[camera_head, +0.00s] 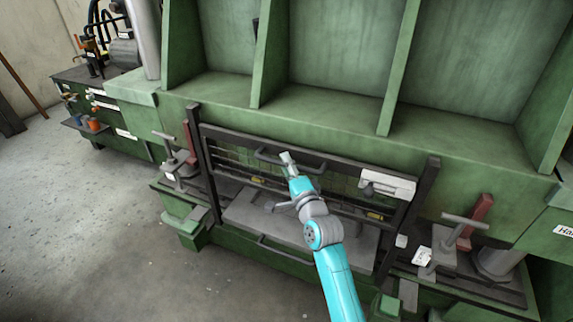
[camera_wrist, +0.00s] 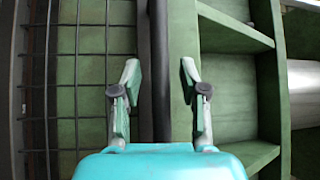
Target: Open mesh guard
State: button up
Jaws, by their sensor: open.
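The mesh guard (camera_head: 340,186) is a dark-framed wire grid on the front of the green machine, between two dark upright posts. It looks lowered, with a grey plate behind and below it. A black bar handle (camera_head: 268,156) runs along its upper part. My gripper (camera_head: 287,162) is at this handle, with its fingers open. In the wrist view the mesh (camera_wrist: 65,90) is at the left. A dark bar (camera_wrist: 160,65), which looks like the handle, passes between the open fingertips (camera_wrist: 160,80), with a gap on both sides. My gripper hides part of the handle in the head view.
Green shelf compartments (camera_head: 335,50) rise above the guard. Clamps with T-handles stand left (camera_head: 175,160) and right (camera_head: 450,245). A white-grey box (camera_head: 388,184) sits at the guard's upper right. A second handle (camera_head: 285,250) is lower down. Floor at left is clear.

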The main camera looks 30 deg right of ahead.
jog(key=s+a+f, duration=0.1)
jog(key=s, duration=1)
jog(key=shift+a+f, duration=0.2)
jog(key=shift+a, duration=0.15)
jog(key=shift+s+f, duration=0.1)
jog(key=s+a+f+n+g, duration=0.1)
jog(key=s+a+f+n, duration=0.25)
jog(key=s, duration=0.35)
jog(key=s+a+f+n+g, duration=0.1)
jog(key=s+a+f+n, duration=0.1)
jog(key=s+f, duration=0.35)
jog(key=s+a+f+n, duration=0.2)
jog(key=s+a+f, duration=0.1)
jog(key=s, duration=0.5)
jog(key=s+a+r+n+g+y, duration=0.1)
jog(key=s+n, duration=0.4)
jog(key=s, duration=0.5)
jog(key=s+a+r+n+g+y, duration=0.1)
jog(key=s+a+n, duration=0.3)
jog(key=s, duration=0.7)
jog(key=shift+s+r+n+g+y, duration=0.15)
jog(key=shift+r+n+g+y, duration=0.2)
jog(key=shift+n, duration=0.5)
jog(key=shift+o, duration=0.2)
jog(key=shift+f, duration=0.1)
